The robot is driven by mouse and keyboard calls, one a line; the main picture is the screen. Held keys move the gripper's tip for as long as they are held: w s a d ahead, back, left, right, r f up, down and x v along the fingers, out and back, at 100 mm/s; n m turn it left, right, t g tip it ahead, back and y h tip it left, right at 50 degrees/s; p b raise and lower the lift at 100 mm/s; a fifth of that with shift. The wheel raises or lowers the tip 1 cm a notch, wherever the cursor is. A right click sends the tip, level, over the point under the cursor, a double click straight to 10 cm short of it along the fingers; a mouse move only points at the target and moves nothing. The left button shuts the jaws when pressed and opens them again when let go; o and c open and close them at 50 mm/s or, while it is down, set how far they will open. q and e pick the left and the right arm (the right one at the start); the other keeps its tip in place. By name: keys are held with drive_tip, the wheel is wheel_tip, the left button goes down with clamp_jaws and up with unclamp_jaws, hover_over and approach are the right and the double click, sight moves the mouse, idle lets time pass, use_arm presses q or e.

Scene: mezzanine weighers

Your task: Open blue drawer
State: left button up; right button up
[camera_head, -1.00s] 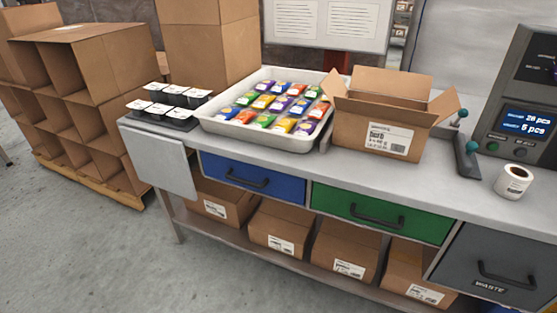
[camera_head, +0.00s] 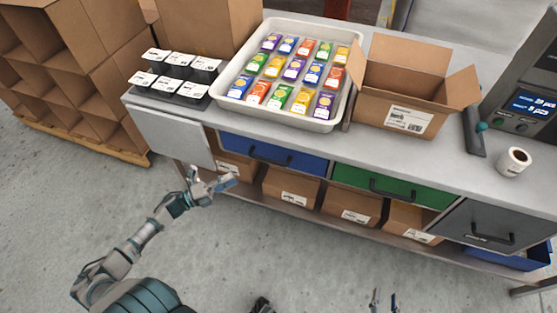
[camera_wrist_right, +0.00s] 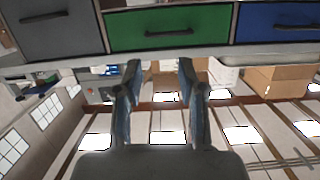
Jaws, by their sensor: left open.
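The blue drawer (camera_head: 300,164) is shut, flush in the front of the workbench, with a dark bar handle (camera_head: 270,159). It also shows at the top right of the right wrist view (camera_wrist_right: 275,15), its handle in sight. My left gripper (camera_head: 214,178) is open and empty, in front of the bench, left of and a little below the blue drawer, apart from its handle. My right gripper (camera_head: 384,301) shows only its fingertips at the bottom edge of the head view. In the right wrist view its two fingers (camera_wrist_right: 160,70) are apart with nothing between them.
A green drawer (camera_head: 425,193) and a grey drawer (camera_head: 470,231) are shut to the right. A grey panel (camera_head: 170,135) hangs left of the blue drawer. Cardboard boxes (camera_head: 292,187) fill the shelf below. The floor (camera_head: 280,250) in front is clear.

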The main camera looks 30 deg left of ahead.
use_arm(q)
drive_tip(key=b, duration=0.2)
approach(269, 162)
drive_tip(key=w, duration=0.4)
drive_tip(key=w+d, duration=0.3)
drive_tip(key=w+d+r, duration=0.1)
drive_tip(key=d, duration=0.1)
drive_tip(key=shift+w+d, duration=0.15)
drive_tip(key=shift+w, duration=0.35)
drive_tip(key=shift+a+f, duration=0.1)
drive_tip(key=shift+a, duration=0.35)
drive_tip(key=shift+c, duration=0.6)
drive_tip(key=c, duration=0.4)
clamp_jaws()
use_arm(e)
wheel_tip(269, 162, up, 6)
drive_tip(key=a+t+y, duration=0.1)
drive_tip(key=a+t, duration=0.1)
drive_tip(key=t, duration=0.2)
drive_tip(key=shift+w+a+t, duration=0.15)
drive_tip(key=shift+w+t, duration=0.2)
drive_tip(key=shift+t, duration=0.05)
